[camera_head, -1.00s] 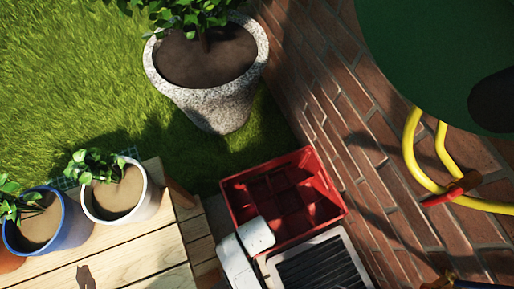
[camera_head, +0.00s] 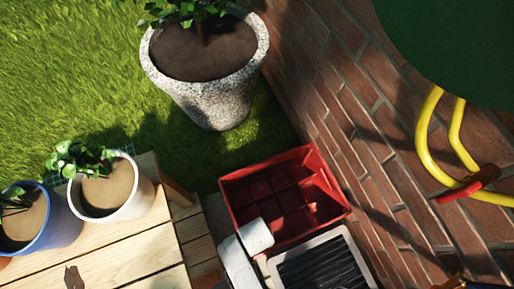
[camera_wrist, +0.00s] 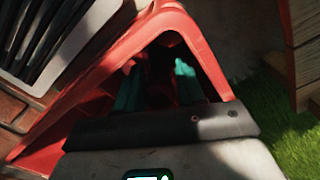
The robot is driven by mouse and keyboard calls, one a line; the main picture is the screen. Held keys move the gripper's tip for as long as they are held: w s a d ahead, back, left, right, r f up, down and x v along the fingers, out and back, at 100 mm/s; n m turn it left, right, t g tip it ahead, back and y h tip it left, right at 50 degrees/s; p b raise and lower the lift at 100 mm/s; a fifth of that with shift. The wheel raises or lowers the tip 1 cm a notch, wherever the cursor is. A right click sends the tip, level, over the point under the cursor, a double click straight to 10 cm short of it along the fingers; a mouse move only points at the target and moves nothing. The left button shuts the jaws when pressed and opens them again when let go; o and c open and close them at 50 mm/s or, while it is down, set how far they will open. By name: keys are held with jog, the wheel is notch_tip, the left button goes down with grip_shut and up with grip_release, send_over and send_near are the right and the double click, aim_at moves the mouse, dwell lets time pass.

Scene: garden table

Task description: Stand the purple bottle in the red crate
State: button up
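The red crate (camera_head: 234,206) sits at the lower middle of the head view, with dividers inside and partly in shadow. Its red rim (camera_wrist: 190,45) also shows large and close in the wrist view. My white arm overlaps the crate's lower left corner in the head view. My gripper (camera_wrist: 157,88) shows in the wrist view, its two teal fingers apart and reaching in past the crate's rim. The space between the fingers is very dark, so I cannot tell whether something is held there. I cannot make out the purple bottle in either view.
A white-framed tray with dark slats (camera_head: 325,262) stands beside the crate. A wooden table (camera_head: 130,245) with a white pot (camera_head: 118,205) and a blue pot (camera_head: 45,232) is at left. A speckled planter (camera_head: 215,90) stands on grass. A yellow hose (camera_head: 425,145) lies on brick.

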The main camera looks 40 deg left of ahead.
notch_tip(320, 180, up, 12)
jog(key=p, duration=0.6)
jog(key=shift+r, duration=0.1)
